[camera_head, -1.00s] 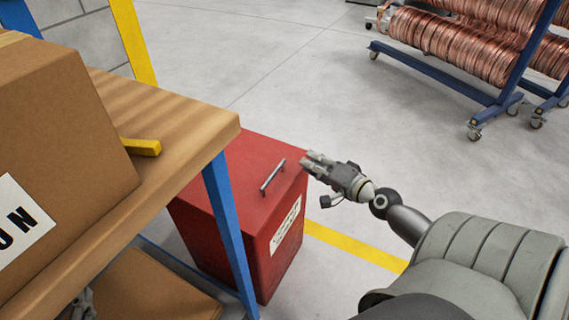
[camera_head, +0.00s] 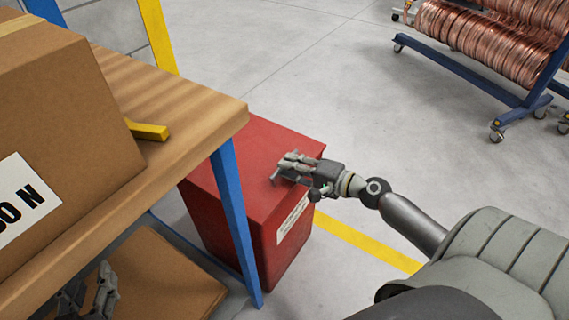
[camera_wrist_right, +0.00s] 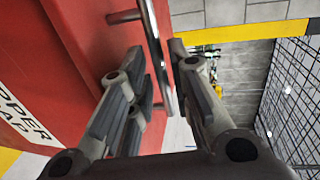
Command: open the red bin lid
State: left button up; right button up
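The red bin (camera_head: 270,140) stands on the floor beside the wooden table, its lid down. The lid's grey bar handle (camera_wrist_right: 153,45) shows in the right wrist view, with its far part between my right gripper's fingers; in the head view the hand mostly hides it. My right gripper (camera_head: 284,168) is over the lid at the handle. In the right wrist view its fingers (camera_wrist_right: 160,82) are apart on either side of the bar; contact is not clear. My left gripper (camera_head: 90,295) is partly visible low at the left, below the tabletop, and its opening is unclear.
The wooden table (camera_head: 185,125) with a blue leg (camera_head: 235,215) stands close to the bin's left side. A large cardboard box (camera_head: 60,120) and a yellow object (camera_head: 148,130) are on it. A copper coil rack (camera_head: 490,60) stands at upper right. Open floor lies between.

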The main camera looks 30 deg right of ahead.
jog(key=shift+x, duration=1.2)
grip_shut()
